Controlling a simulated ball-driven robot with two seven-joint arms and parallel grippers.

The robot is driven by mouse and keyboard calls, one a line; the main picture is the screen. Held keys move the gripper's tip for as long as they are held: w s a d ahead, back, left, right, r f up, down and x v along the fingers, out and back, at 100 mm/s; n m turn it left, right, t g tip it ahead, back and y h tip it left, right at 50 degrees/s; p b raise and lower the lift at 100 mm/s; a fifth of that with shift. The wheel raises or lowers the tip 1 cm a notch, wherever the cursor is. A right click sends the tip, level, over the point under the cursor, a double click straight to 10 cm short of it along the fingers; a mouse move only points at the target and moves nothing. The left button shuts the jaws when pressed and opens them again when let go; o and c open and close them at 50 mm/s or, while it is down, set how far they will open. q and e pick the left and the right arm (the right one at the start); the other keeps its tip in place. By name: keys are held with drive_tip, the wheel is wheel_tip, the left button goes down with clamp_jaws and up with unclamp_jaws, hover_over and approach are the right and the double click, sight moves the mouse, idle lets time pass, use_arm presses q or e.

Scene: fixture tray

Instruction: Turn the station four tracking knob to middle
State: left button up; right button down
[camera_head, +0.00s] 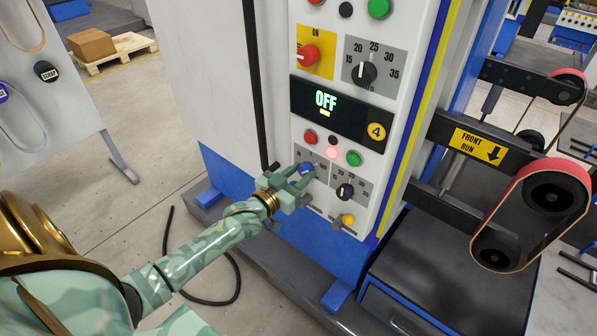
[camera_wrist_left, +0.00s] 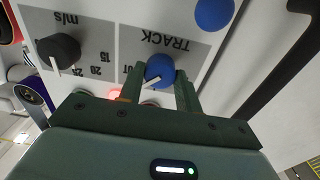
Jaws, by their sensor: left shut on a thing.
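The tracking knob (camera_head: 306,168) is a small blue knob with a white pointer, low on the station four panel (camera_head: 283,106). In the left wrist view the blue knob (camera_wrist_left: 159,70) sits below the upside-down word TRACK. My left gripper (camera_head: 303,173) is at the knob, its two green fingers on either side of it. In the wrist view the fingers (camera_wrist_left: 160,88) close around the knob, and its white pointer shows between them, slanted. The fingers hide part of the knob's scale. My right gripper is in neither view.
A black knob (camera_head: 345,191) is close to the right of the gripper, with a yellow button (camera_head: 348,220) below. Red (camera_head: 310,136) and green (camera_head: 354,158) buttons are just above. A belt sander (camera_head: 530,215) stands at the right.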

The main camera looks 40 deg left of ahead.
use_arm(q)
drive_tip(key=shift+r+n+p, duration=0.15)
drive_tip(key=shift+n+p, duration=0.45)
drive_tip(key=shift+n, duration=0.2)
drive_tip(key=n+p, duration=0.1)
drive_tip(key=n, duration=0.1)
drive_tip(key=shift+n, duration=0.4)
drive_tip(key=shift+a+f+n+p, duration=0.15)
drive_tip(key=shift+n+p, duration=0.3)
drive_tip(key=shift+n, duration=0.65)
drive_tip(key=shift+d+f+n+p, duration=0.1)
drive_tip(key=shift+n+p, duration=0.3)
drive_tip(key=shift+n, duration=0.7)
drive_tip(key=o, duration=1)
drive_tip(key=s+a+p, duration=0.1)
drive_tip(key=s+p, duration=0.2)
drive_tip(key=s, duration=1.3)
drive_tip(key=shift+s+a+f, duration=0.15)
drive_tip(key=shift+a, duration=0.15)
